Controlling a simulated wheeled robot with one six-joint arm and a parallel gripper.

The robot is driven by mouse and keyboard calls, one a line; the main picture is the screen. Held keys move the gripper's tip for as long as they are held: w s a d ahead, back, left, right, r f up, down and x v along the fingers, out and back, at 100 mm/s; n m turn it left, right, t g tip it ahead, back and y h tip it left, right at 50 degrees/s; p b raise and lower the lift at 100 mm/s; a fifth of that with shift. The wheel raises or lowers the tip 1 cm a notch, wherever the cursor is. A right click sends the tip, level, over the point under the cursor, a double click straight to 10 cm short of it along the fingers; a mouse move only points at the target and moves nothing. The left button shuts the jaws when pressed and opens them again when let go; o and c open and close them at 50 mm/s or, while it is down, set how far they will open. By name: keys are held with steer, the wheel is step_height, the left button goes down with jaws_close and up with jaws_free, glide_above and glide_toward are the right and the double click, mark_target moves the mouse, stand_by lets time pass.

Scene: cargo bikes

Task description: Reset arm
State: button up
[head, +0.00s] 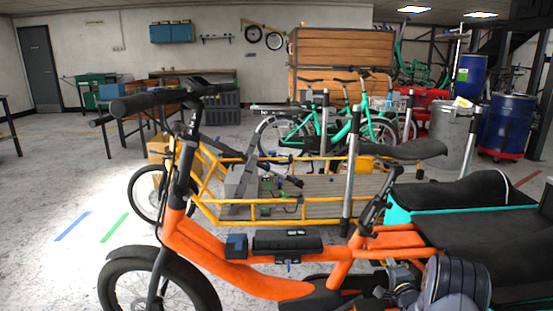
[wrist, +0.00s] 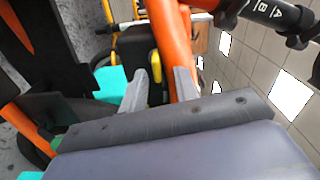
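My gripper (wrist: 162,82) shows in the wrist view with its two grey fingers apart. Nothing is clearly held between them; a yellow part (wrist: 155,64) shows in the gap, apparently beyond the fingertips. The orange tube of a bike (wrist: 168,35) runs close by the right finger; I cannot tell whether they touch. In the head view, part of my arm (head: 455,287) is at the bottom right, in front of the orange cargo bike (head: 240,276). My fingers cannot be made out there.
A yellow-framed cargo bike (head: 270,211) stands just behind the orange one, with green bikes (head: 315,143) further back. A black-topped load deck (head: 462,193) is at right. Blue drums (head: 505,125) and a grey bin (head: 452,135) stand behind. Floor at left (head: 50,190) is clear.

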steer(key=n+b, duration=0.2)
steer(key=n, duration=0.3)
steer(key=n+b, duration=0.2)
steer(key=n, duration=0.3)
steer(key=a+n+b, duration=0.1)
steer(key=n+b, duration=0.1)
steer(key=n, duration=0.3)
steer(key=shift+r+n+b, duration=0.3)
steer(key=shift+r, duration=0.1)
steer(key=shift+s, duration=0.55)
steer(key=shift+a+r, duration=0.1)
